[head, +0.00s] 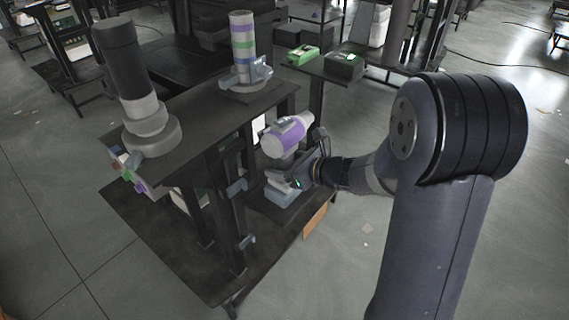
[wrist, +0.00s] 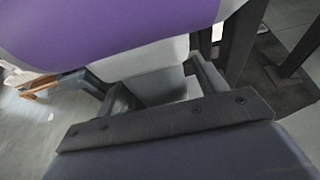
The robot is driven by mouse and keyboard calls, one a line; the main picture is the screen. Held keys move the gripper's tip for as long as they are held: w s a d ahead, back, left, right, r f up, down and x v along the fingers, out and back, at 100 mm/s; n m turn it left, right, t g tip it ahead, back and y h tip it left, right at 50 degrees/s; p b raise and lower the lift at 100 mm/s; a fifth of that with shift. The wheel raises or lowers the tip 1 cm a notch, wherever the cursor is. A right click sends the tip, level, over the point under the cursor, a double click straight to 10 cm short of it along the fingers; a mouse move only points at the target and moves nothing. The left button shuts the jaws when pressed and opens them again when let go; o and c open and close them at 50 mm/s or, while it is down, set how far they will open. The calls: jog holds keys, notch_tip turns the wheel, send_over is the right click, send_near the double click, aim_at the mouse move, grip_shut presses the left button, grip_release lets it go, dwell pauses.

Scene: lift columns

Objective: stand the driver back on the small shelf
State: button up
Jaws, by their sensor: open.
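The driver (head: 284,139) has a purple and white barrel lying roughly level above a grip; it also fills the top of the wrist view (wrist: 110,30). It looks upright, above a pale blue-grey block over the small dark shelf (head: 262,205) at the table's right side. I cannot tell whether that block is its foot or a holder, or whether it touches the shelf. My gripper (head: 296,175) is at the grip, below the barrel. In the wrist view my gripper (wrist: 165,88) has its fingers apart with a pale grey part between them. Finger contact is unclear.
A dark table carries a tall black and white column (head: 125,75) and a colour-banded cylinder (head: 243,45) with a pale blue clamp. Dark posts (head: 225,200) stand close left of the driver. The floor at right is open.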

aim_at(290, 156)
jog(key=p+v, duration=0.2)
jog(key=v, duration=1)
jog(key=b+x, duration=0.2)
jog(key=x, duration=1)
jog(key=shift+a+f, duration=0.2)
jog(key=shift+d+r+p, duration=0.2)
jog(key=shift+r+p, duration=0.1)
jog(key=shift+r, duration=1.55)
jog(key=shift+s+d, duration=0.1)
